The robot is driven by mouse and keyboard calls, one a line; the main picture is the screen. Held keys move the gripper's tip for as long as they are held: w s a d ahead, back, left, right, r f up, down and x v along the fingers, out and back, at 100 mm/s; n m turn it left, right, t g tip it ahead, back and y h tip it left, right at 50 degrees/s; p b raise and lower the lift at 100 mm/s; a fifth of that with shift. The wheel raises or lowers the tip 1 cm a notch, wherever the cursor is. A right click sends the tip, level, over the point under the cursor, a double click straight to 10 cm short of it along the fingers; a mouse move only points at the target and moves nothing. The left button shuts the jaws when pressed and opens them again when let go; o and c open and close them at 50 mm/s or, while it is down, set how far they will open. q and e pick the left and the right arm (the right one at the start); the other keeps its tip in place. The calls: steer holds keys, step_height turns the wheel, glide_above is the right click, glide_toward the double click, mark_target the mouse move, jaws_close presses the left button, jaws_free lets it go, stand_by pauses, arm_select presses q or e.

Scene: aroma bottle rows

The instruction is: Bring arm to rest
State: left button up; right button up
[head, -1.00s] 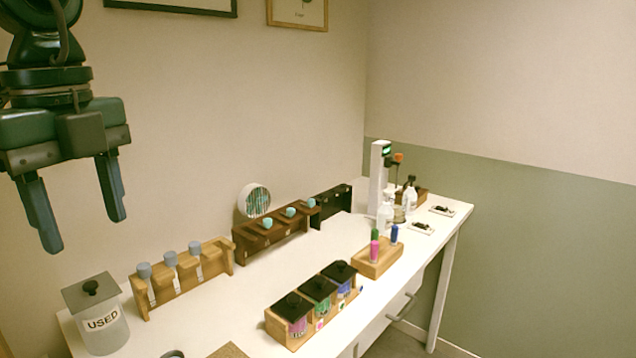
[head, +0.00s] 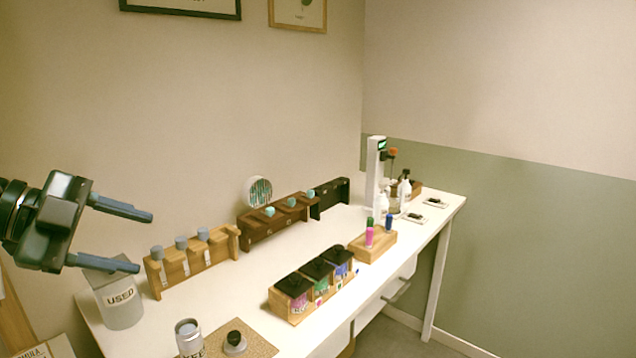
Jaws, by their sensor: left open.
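My left gripper (head: 146,242) is in the left part of the head view. Its two blue-grey fingers point right, stand well apart and hold nothing. It is in the air by the table's left end, and its lower finger crosses in front of the top of the grey canister labelled USED (head: 121,303). My right gripper is not in view.
On the white table (head: 224,301) stand a light wooden rack (head: 193,266) with grey-capped bottles, a dark rack (head: 280,226) with teal-capped bottles, a black rack, black-lidded boxes (head: 294,297) and a small wooden block (head: 372,247). A cork mat (head: 252,340) lies at the front.

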arm_select(q)
steer(key=w+a+f+n+t+y, duration=0.3)
steer(key=a+f+n+t, duration=0.5)
steer(key=f+n+t, duration=0.15)
steer(key=s+a+f+n+g+y, duration=0.1)
steer(key=s+f+n+y, duration=0.35)
steer(key=f, duration=0.35)
steer(key=s+a+f+n+g+y, duration=0.1)
steer(key=s+f+n+y, duration=0.3)
steer(key=f, duration=0.4)
steer(key=s+d+f+n+g+h, duration=0.2)
steer(key=s+d+f+g, duration=0.9)
steer(key=s+d, duration=0.45)
steer(key=w+d+f+m+t+h+b, duration=0.1)
steer(key=w+d+f+t+h+b, duration=0.1)
steer(key=w+d+f+t, duration=0.3)
step_height(320, 180, down, 5)
steer(key=t+b, duration=0.1)
steer(key=t, duration=0.2)
steer(key=shift+w+d+f+b, duration=0.15)
steer(key=shift+w+f+b, duration=0.05)
steer(key=shift+w+b, duration=0.15)
